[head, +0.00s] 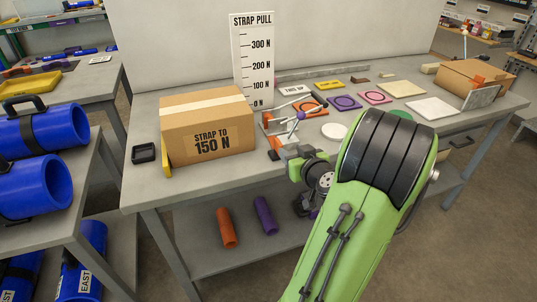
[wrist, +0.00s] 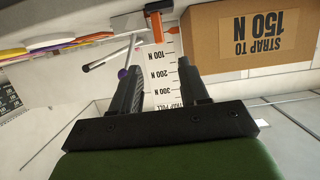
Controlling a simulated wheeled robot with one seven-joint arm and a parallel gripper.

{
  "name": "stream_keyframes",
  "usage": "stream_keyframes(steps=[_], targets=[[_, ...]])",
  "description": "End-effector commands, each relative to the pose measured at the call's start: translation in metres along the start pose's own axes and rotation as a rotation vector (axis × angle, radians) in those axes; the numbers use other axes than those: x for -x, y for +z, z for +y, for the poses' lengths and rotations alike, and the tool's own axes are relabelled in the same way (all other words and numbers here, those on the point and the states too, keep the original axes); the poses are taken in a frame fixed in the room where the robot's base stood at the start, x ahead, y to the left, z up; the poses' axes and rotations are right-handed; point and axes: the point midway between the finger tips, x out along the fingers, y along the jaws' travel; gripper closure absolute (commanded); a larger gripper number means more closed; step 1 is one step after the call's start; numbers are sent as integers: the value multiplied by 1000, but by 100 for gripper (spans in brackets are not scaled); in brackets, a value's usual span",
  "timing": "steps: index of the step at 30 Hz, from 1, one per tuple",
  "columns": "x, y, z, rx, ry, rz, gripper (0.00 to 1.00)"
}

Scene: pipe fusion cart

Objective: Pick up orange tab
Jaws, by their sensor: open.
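The orange tab (wrist: 157,25) shows in the wrist view as a short upright orange strip with a dark top end, beside the cardboard box. In the head view a small orange piece (head: 275,142) at the right of the box, by the metal tensioner (head: 290,116), looks like it. My gripper (wrist: 160,65) is open and empty. In the wrist view its two dark fingers point toward the tab, which lies beyond the fingertips and roughly between them, apart from both. In the head view the fingers are hard to make out.
The cardboard box marked "STRAP TO 150 N" (head: 209,120) stands close to the tab. A strap pull scale board (head: 254,60) stands behind. Coloured plates lie farther right on the bench.

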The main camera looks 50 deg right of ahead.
Motion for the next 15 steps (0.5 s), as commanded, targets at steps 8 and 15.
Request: stream_keyframes(steps=[8, 15], targets=[[-53, -1, -2, 1, -4, -1, 55], [-94, 4, -3, 0, -6, 0, 55]])
